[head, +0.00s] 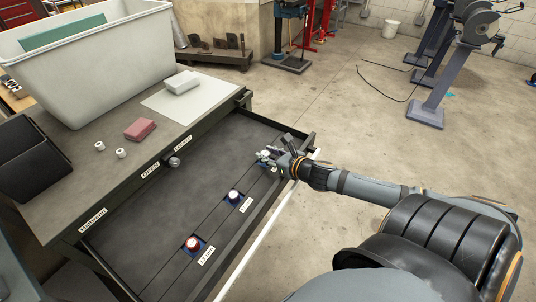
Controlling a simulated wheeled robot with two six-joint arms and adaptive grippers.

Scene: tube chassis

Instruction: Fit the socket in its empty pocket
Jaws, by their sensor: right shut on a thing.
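The open drawer (150,250) has a dark insert with a row of blue-edged pockets beside small white labels. One socket (193,243) with a reddish band stands in the nearest pocket, and another socket (234,196) stands in the middle one. My right gripper (265,156) reaches in from the right, at the far end of the row. It is shut on a socket that its fingers mostly hide. A blue pocket edge (274,169) shows just below the gripper. I cannot tell whether the held socket is above the pocket or in it. My left gripper is out of view.
On the bench top (75,195) are two small pale sockets (121,153), a red block (140,129), a grey block (182,82) on a pale sheet, and a large white bin (95,70). The drawer's front wall (250,215) runs beneath my right arm.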

